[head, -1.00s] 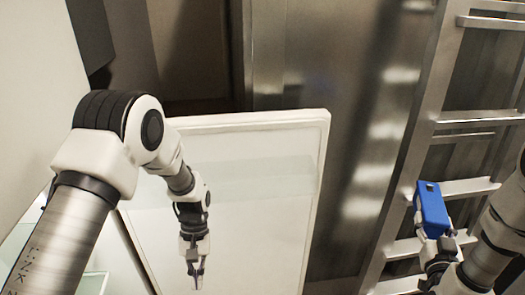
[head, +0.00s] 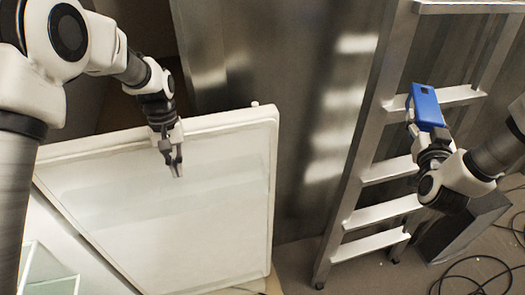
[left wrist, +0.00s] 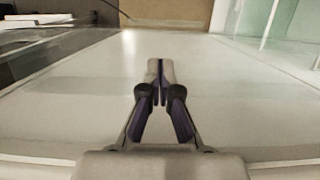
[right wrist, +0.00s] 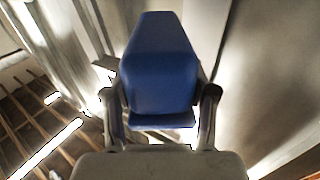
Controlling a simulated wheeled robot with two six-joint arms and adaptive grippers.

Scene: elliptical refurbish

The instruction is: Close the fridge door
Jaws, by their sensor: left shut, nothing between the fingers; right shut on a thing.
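The fridge door (head: 220,215) stands open in the head view, its pale inner face turned toward me. Part of the fridge interior with glass shelves (head: 48,275) shows at the lower left. My left gripper (head: 175,170) is shut and empty, in front of the door's inner face near its top edge. The left wrist view shows the closed fingers (left wrist: 159,75) over the pale door panel (left wrist: 220,80); I cannot tell whether they touch it. My right gripper (head: 428,130) is shut on a blue box-like object (head: 427,106), which fills the middle of the right wrist view (right wrist: 160,75).
A metal ladder (head: 385,170) stands right of the door, behind my right gripper. A steel wall panel (head: 300,110) lies behind the door. A dark box (head: 465,230) and black cables (head: 475,275) are on the floor at the lower right.

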